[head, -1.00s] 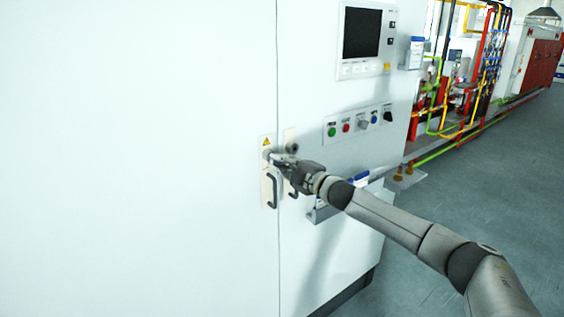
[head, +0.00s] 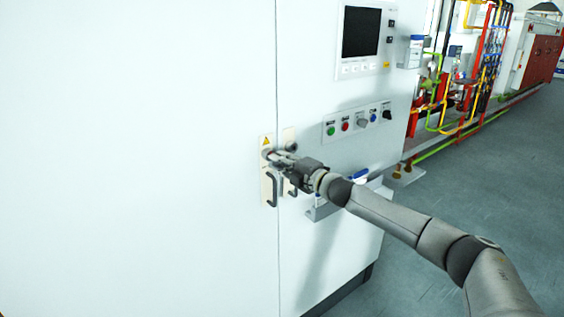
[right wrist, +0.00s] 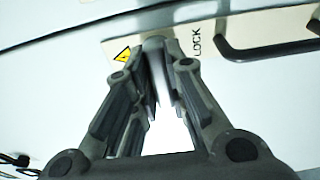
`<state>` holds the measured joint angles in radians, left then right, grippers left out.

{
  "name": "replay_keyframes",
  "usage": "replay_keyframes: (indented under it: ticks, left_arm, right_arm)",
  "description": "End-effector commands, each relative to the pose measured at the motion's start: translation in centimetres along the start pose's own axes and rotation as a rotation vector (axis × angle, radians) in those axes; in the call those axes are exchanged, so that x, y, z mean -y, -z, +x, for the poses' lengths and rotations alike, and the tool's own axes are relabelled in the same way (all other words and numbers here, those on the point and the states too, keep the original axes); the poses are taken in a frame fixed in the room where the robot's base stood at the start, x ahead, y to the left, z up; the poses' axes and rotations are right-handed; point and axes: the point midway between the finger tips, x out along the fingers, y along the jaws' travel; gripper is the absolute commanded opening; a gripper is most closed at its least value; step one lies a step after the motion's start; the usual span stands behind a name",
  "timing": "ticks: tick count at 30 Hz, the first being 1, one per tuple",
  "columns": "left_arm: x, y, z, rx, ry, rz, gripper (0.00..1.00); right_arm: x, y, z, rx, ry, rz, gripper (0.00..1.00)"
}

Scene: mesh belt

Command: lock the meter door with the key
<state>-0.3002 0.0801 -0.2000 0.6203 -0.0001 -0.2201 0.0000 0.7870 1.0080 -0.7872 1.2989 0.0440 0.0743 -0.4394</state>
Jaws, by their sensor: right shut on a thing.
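The meter door (head: 140,160) is a large white cabinet door, shut flush along its vertical seam. Near its right edge is a cream lock plate (head: 267,195) with a yellow warning triangle and a dark handle (head: 272,190). My right gripper (head: 272,155) is at the upper part of this plate, shut on the key. In the right wrist view, the fingers (right wrist: 160,75) close around the grey key (right wrist: 153,46) at the plate, beside the word LOCK. The fingers hide most of the key, and I cannot tell how deep it sits. My left gripper is not in view.
Right of the seam, a second plate (head: 289,135) has a dark knob and handle. A button panel (head: 358,120) and a screen (head: 361,33) are further right. A small shelf (head: 322,211) juts out below my right wrist. Open floor (head: 480,160) lies to the right.

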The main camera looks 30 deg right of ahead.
Motion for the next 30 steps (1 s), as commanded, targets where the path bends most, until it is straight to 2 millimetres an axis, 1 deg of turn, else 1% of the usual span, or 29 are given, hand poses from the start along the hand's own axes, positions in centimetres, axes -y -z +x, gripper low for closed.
replay_keyframes:
  ticks: [1,5,6,12,23,26,30]
  left_arm:
    - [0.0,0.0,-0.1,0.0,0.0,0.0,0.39]
    - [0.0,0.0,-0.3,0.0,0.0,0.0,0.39]
    - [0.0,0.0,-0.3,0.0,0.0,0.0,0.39]
    - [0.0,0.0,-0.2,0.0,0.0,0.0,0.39]
    - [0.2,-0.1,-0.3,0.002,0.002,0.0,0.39]
    - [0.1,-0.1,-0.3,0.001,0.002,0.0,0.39]
    - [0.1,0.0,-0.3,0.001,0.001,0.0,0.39]
  right_arm:
    - [0.9,0.9,0.2,-0.017,0.011,0.003,0.0]
    - [0.8,0.9,0.4,-0.017,0.011,0.003,0.0]
    - [0.9,0.9,0.4,-0.017,0.011,0.003,0.15]
    - [0.8,0.6,0.3,-0.012,0.009,0.003,0.39]
    - [0.5,0.2,0.1,-0.005,0.007,0.002,0.39]
    - [0.6,0.2,-0.5,-0.005,0.008,0.002,0.39]
    - [0.7,0.2,-1.9,-0.004,0.009,0.002,0.39]
